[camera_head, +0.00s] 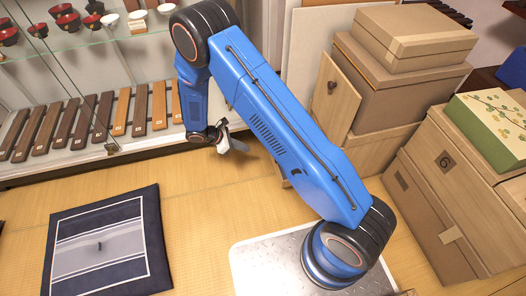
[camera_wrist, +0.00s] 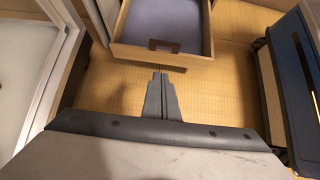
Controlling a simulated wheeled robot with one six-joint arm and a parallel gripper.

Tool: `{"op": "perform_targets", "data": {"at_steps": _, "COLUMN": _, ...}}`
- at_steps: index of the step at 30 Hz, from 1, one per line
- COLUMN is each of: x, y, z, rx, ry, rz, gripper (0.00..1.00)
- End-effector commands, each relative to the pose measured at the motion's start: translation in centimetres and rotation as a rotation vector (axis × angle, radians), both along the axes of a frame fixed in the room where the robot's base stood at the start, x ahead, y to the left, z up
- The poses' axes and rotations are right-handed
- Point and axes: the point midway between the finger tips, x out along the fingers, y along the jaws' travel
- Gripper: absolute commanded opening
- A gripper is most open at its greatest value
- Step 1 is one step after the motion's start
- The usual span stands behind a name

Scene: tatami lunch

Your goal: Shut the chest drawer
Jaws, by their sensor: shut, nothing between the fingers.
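The chest drawer (camera_wrist: 126,27) stands open at the top of the wrist view. It has a pale wooden frame, a lilac-grey lined floor and a dark brown pull (camera_wrist: 165,45) on its front. The part of the drawer that I see inside looks empty. My gripper (camera_wrist: 160,73) is shut and empty, its grey fingers pointing at the drawer front near the pull. A small gap seems to lie between them; contact cannot be told. In the head view my gripper (camera_head: 234,146) is low beside the display case, and my arm hides most of the drawer.
A glass display case (camera_head: 75,165) with bowls and wooden strips runs along the left. A wooden door with a round knob (camera_head: 337,92) stands open beside stacked boxes (camera_head: 405,85). More boxes (camera_head: 450,195) stand at right. A dark cushion (camera_head: 105,245) lies on the tatami (camera_head: 195,200), otherwise clear nearby.

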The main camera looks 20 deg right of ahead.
Motion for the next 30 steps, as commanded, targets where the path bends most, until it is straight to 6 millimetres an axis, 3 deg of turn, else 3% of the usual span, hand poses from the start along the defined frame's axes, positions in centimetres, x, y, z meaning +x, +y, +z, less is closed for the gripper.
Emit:
{"op": "perform_targets", "data": {"at_steps": 5, "x": 0.0, "y": -1.1, "z": -1.1, "rx": -0.003, "ry": 0.003, "rz": 0.0, "gripper": 0.0}}
{"op": "perform_targets", "data": {"at_steps": 20, "x": -0.1, "y": -7.1, "z": -7.1, "rx": -0.002, "ry": 0.003, "rz": -0.001, "gripper": 0.0}}
{"op": "perform_targets", "data": {"at_steps": 30, "x": 0.0, "y": -10.7, "z": -7.0, "rx": 0.0, "ry": 0.001, "rz": -0.001, "gripper": 0.0}}
